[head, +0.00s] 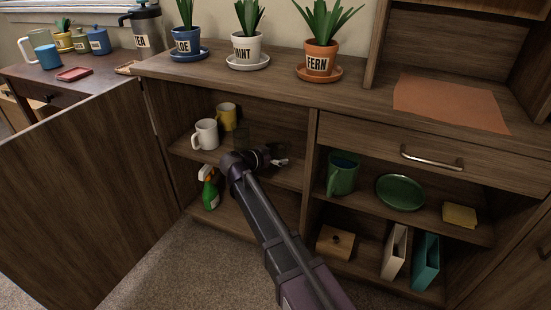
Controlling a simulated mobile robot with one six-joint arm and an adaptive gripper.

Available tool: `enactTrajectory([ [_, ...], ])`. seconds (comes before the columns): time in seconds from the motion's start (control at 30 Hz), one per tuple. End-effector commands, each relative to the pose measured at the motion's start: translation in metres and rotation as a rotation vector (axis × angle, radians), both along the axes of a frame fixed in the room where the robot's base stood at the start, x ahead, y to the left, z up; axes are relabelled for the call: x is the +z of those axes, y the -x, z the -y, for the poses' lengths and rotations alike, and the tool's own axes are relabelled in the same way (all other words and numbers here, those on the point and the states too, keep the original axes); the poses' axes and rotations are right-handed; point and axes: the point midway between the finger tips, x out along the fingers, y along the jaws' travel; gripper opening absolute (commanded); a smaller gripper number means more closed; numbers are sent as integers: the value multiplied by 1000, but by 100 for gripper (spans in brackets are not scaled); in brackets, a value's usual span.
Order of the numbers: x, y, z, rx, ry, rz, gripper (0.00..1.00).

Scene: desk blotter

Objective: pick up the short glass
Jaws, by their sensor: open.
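My gripper (279,162) reaches into the open left part of the cabinet, at the upper shelf (182,152). Its jaws are open, and the fingertips point to the right. A faint, see-through shape that looks like a glass (241,137) stands on that shelf, just behind and left of my gripper. Its outline is hard to make out, and my wrist hides part of that area. I cannot tell its height well, or whether another glass is beside it. Nothing shows clearly between the fingers.
A white mug (206,134) and a yellow mug (228,117) stand left on the same shelf. A green spray bottle (210,190) stands below. The open cabinet door (75,190) lies left; a divider (309,150) bounds the right.

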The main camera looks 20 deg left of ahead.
Motion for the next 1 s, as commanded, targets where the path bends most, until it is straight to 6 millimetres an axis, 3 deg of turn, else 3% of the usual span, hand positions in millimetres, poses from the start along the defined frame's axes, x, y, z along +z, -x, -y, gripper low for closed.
enactTrajectory([
  [0.47, 0, 0, 1, -1, 0, 0, 100],
  [0.5, 0, 0, 1, -1, 0, 0, 97],
  [0.7, 0, 0, 1, -1, -1, 0, 38],
  [0.73, 0, 0, 1, -1, 0, 0, 32],
  [1.0, 1, -1, 1, -2, 0, 0, 32],
])
